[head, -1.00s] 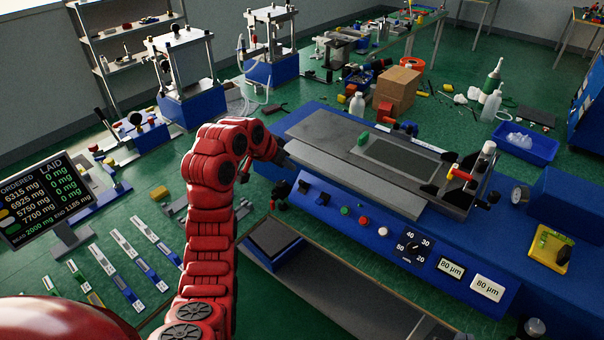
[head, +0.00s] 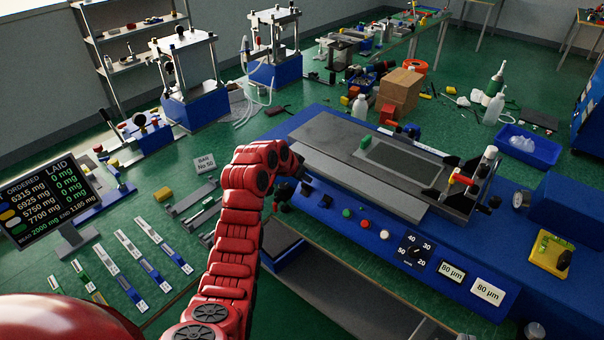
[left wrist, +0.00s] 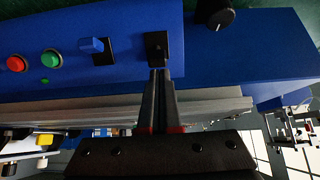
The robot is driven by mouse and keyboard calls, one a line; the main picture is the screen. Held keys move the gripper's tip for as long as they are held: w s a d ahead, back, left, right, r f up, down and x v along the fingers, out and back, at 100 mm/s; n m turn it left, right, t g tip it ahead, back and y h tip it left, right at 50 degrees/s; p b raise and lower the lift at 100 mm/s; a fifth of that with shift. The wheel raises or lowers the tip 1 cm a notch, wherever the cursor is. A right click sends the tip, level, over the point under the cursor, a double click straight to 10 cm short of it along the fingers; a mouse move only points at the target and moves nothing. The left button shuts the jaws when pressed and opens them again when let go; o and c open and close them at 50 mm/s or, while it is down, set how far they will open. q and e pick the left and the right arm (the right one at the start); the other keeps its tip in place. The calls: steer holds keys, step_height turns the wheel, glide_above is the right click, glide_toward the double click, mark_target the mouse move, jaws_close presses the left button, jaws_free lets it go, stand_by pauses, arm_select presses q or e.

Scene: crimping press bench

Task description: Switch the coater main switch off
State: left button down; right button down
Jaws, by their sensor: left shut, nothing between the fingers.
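The coater (head: 400,262) is the long blue machine with a grey bed. Its front panel has two switches in black plates at the left end. One plate holds a blue lever (left wrist: 91,46); beside it is a black switch (left wrist: 156,45). I see no label saying which is the main switch. My left gripper (left wrist: 158,72) is shut and empty, its fingertips at the lower edge of the black switch; I cannot tell if they touch. In the head view the left gripper (head: 304,177) is over the panel's left end, largely hidden by its wrist. My right gripper is out of view.
The green button (left wrist: 50,58) and red button (left wrist: 16,64) sit beside the blue lever. A black knob (left wrist: 215,14) is on the switch's other side. A dial (head: 415,250) and displays are further right. The coater's grey bed edge is close to the fingers.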

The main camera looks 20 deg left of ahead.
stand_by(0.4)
arm_select(q)
steer(key=shift+s+f+t+b, duration=0.2)
steer(key=shift+t+b, duration=0.1)
steer(key=shift+b, duration=0.2)
steer(key=shift+s+a+r+b, duration=0.1)
steer(key=shift+b, duration=0.3)
